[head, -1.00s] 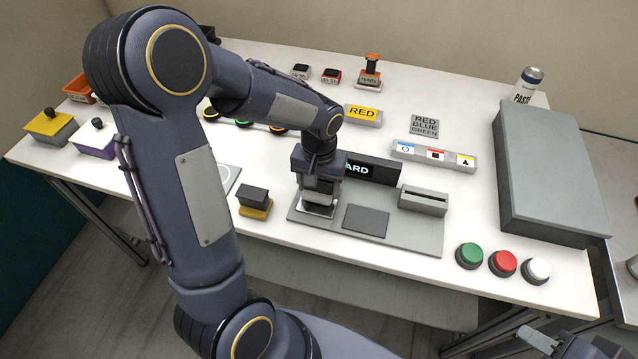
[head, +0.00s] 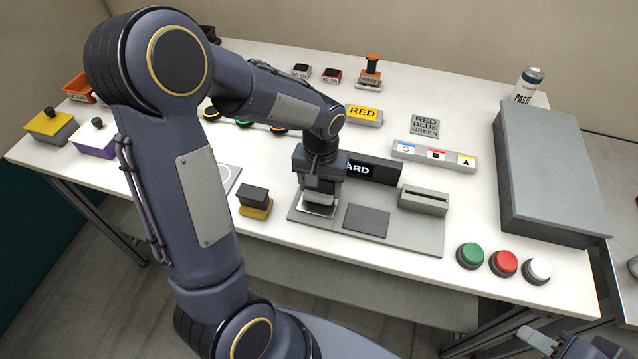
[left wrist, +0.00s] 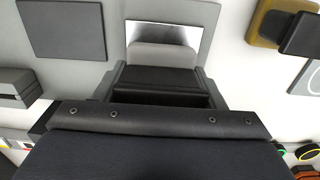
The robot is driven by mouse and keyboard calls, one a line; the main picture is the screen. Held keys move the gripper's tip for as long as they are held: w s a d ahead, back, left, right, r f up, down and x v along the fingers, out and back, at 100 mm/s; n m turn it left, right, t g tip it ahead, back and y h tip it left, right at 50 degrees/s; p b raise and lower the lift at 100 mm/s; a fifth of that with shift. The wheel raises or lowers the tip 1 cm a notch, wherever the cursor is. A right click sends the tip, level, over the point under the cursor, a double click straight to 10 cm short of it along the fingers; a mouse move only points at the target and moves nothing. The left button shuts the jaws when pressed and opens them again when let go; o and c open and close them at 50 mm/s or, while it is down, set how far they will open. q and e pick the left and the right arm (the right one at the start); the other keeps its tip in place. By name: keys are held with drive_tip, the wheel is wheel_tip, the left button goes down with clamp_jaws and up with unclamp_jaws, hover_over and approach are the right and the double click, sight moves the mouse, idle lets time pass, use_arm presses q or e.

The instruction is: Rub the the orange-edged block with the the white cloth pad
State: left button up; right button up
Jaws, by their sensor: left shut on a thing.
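My left gripper (head: 320,190) points down over a shiny silver plate (head: 314,211) at the left end of a grey base. In the left wrist view it is shut on a light grey, rounded thing (left wrist: 163,55) in front of the silver plate (left wrist: 163,33). I cannot tell whether this is the white cloth pad. Contact with the plate is unclear. No block with a clearly orange edge shows; a block with a white top and purple sides (head: 97,140) and a yellow-topped block (head: 48,124) stand at the left. My right gripper (head: 535,342) is partly cut off at the bottom right.
A dark and mustard block (head: 254,202) stands just left of the grey base (head: 412,236). A slotted grey block (head: 423,201) and a dark square (head: 366,220) are on the base. Green, red and white buttons (head: 504,263) and a large grey box (head: 550,180) are at the right.

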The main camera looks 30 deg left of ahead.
use_arm(q)
drive_tip(key=shift+d+f, duration=0.1)
drive_tip(key=shift+d, duration=0.4)
drive_tip(key=shift+a, duration=0.55)
drive_tip(key=shift+s+a, duration=0.25)
drive_tip(key=shift+a, duration=0.4)
drive_tip(key=shift+d, duration=0.15)
